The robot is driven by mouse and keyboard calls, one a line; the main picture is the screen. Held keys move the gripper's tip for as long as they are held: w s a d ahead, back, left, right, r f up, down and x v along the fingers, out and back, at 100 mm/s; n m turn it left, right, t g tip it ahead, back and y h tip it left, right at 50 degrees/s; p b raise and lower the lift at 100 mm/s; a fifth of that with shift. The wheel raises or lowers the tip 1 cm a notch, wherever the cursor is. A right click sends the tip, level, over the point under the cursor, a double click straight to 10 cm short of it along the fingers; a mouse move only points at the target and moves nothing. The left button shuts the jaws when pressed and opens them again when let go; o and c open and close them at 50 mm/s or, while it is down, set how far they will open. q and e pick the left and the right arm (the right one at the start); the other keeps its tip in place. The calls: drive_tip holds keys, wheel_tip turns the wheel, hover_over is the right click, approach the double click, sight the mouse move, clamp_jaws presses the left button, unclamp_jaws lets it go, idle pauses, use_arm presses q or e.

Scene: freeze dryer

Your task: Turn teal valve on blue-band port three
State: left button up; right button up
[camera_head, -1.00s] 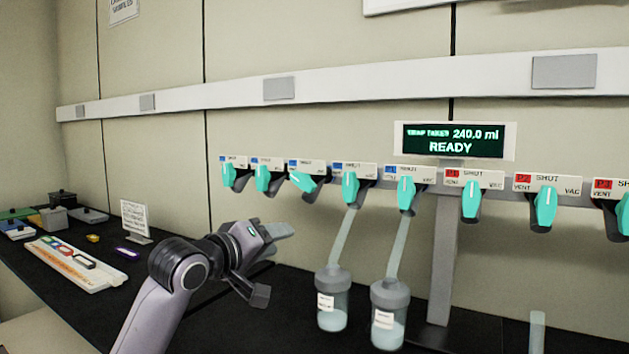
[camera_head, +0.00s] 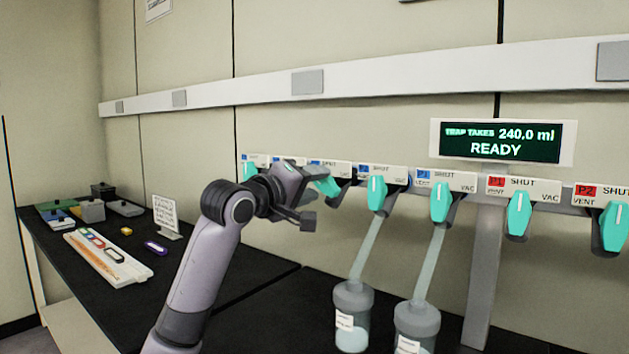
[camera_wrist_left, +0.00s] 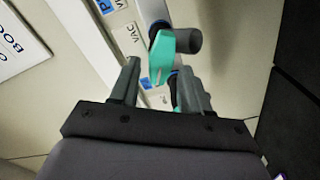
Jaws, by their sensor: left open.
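The blue-band port three valve (camera_head: 328,187) is a teal handle on the white label rail, the third blue port left of the display. Its handle looks tilted, and my left gripper (camera_head: 308,185) partly covers it. The gripper is at the valve's left side, open, with nothing clearly held. In the left wrist view, a teal handle (camera_wrist_left: 176,52) shows just beyond and between the two spread fingers of the gripper (camera_wrist_left: 158,75). I cannot tell whether a finger touches it. My right gripper is not in view.
Red ports (camera_head: 518,215) follow. The display (camera_head: 500,143) reads READY. A tray (camera_head: 108,258) and small boxes lie on the black bench at left.

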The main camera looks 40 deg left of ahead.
use_arm(q)
drive_tip(key=shift+w, duration=0.35)
clamp_jaws()
